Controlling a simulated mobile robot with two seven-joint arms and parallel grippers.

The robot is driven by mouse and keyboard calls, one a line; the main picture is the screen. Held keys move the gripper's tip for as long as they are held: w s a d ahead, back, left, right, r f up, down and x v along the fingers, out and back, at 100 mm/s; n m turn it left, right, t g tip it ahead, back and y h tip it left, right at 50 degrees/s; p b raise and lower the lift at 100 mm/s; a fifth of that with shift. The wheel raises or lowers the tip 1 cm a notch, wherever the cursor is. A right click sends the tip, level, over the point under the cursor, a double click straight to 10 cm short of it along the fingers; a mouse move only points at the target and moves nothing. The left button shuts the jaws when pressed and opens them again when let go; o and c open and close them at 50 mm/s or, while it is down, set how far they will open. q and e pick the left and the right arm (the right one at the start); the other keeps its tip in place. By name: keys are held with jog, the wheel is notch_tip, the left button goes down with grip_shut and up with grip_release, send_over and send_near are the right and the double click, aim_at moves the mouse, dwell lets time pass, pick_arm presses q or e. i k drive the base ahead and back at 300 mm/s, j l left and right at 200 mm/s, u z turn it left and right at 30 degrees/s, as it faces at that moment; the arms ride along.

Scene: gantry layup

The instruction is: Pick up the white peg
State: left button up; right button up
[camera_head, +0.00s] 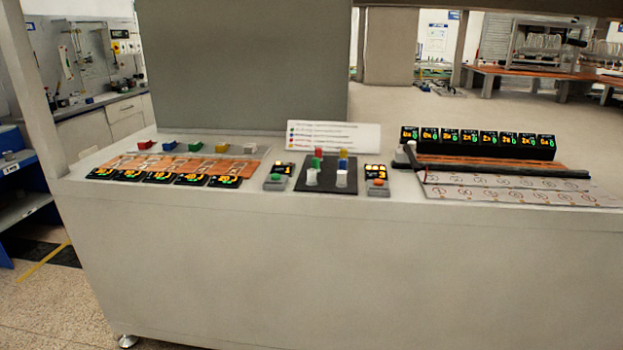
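Two small white pegs stand upright near the front of a dark square plate (326,186) at the middle of the bench: a left white peg (311,177) and a right white peg (342,178). Which of them the task names I cannot tell. Behind the left one are a green peg (316,163) and a red one (319,153). Neither of my grippers shows in this view.
A button box stands on each side of the plate, green-topped (276,180) and orange-topped (377,184). Coloured blocks and a wooden board (203,167) lie left. A black display row (478,143) and dark bar (500,170) lie right. A white label card (334,136) stands behind.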

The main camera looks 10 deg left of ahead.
aim_at(312, 181)
jog(key=u, duration=0.55)
jog(key=i+l+u, duration=0.1)
jog(key=u, duration=0.25)
jog(key=i+l+u, duration=0.1)
jog(key=l+u, duration=0.4)
jog(key=u, duration=0.2)
jog(key=l+u, duration=0.15)
jog(key=l, duration=0.3)
jog(key=i+l+u, duration=0.2)
jog(key=l, duration=0.25)
jog(key=k, duration=0.1)
